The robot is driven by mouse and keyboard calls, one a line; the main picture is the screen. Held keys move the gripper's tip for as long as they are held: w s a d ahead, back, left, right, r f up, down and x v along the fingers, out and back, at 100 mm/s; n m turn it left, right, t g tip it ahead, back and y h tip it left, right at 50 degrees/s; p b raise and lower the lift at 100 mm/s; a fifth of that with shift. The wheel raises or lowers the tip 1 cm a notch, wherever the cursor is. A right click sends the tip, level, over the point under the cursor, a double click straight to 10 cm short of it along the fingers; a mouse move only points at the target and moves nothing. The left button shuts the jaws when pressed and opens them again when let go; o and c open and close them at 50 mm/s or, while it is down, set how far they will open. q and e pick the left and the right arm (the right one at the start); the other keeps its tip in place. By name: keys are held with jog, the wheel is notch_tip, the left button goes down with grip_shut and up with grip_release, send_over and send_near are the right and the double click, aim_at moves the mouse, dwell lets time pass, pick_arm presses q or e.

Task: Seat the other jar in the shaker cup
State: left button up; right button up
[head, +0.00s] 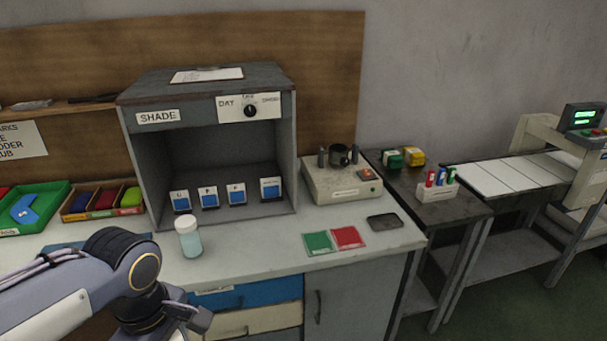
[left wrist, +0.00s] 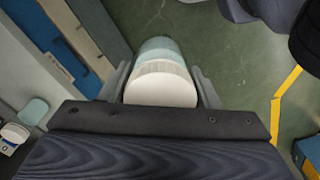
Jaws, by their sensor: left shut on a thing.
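A jar with a white lid and pale teal body (left wrist: 160,85) is between the fingers of my left gripper (left wrist: 163,80), which is shut on it, over the floor in front of the counter. In the head view the forearm shows at the lower left, and the held jar is not visible. A second, similar jar (head: 189,238) stands upright on the counter before the shade cabinet. The dark shaker cup (head: 340,155) sits on top of the beige shaker box (head: 335,188); its inside is too small to make out. My right gripper is in neither view.
The shade cabinet (head: 205,85) holds several blue sample cards. Green and red swatches (head: 334,240) and a dark flat pad (head: 384,221) lie on the counter (head: 240,262). Coloured bins stand at the left. A side table (head: 432,205) with small boxes stands right of the shaker.

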pick_arm(q)
jog(key=shift+w+f+m, duration=0.2)
jog(key=shift+w+m, duration=0.1)
jog(key=shift+w, duration=0.1)
jog(key=w+f+m+p, duration=0.2)
jog(key=w+f+m, duration=1.1)
jog(key=w+f, duration=0.2)
notch_tip(320, 180, down, 3)
jog(key=shift+d+r+m, duration=0.2)
jog(key=shift+d+m, duration=0.2)
